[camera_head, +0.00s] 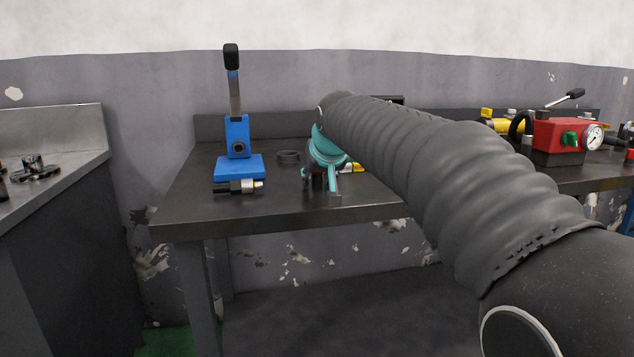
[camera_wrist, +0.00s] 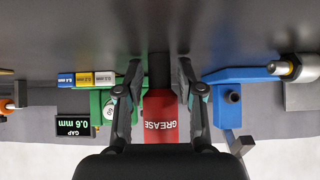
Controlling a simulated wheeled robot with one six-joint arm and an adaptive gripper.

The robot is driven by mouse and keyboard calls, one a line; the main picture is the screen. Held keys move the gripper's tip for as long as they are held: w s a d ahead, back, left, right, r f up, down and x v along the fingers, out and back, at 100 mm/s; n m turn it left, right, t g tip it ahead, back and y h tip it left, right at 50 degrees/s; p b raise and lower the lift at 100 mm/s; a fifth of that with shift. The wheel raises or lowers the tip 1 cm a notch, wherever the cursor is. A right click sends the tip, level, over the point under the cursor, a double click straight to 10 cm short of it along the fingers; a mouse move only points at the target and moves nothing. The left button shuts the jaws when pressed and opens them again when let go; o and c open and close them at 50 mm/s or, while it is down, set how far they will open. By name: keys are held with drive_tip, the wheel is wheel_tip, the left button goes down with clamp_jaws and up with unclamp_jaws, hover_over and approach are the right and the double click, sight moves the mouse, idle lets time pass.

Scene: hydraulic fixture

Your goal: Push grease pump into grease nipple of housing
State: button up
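The grease pump (camera_wrist: 160,118) is a red body lettered GREASE with a black end toward the table. In the wrist view it shows between the fingers of my gripper (camera_wrist: 160,68), which is upside down there. The fingers stand apart on either side of it, with narrow gaps visible; whether it lies within their reach is unclear. In the head view my gripper (camera_head: 322,182) is over the table's front part and hides the pump. I cannot make out a housing with a grease nipple.
A blue fixture with a lever (camera_head: 238,150) stands left of my gripper; it also shows in the wrist view (camera_wrist: 233,92). A dark ring (camera_head: 288,156) lies between them. A red gauge unit (camera_head: 565,136) stands far right.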

clamp_jaws()
drive_tip(key=shift+r, duration=0.1)
drive_tip(key=shift+r, duration=0.1)
drive_tip(key=shift+r+p, duration=1.85)
drive_tip(key=shift+r, duration=0.5)
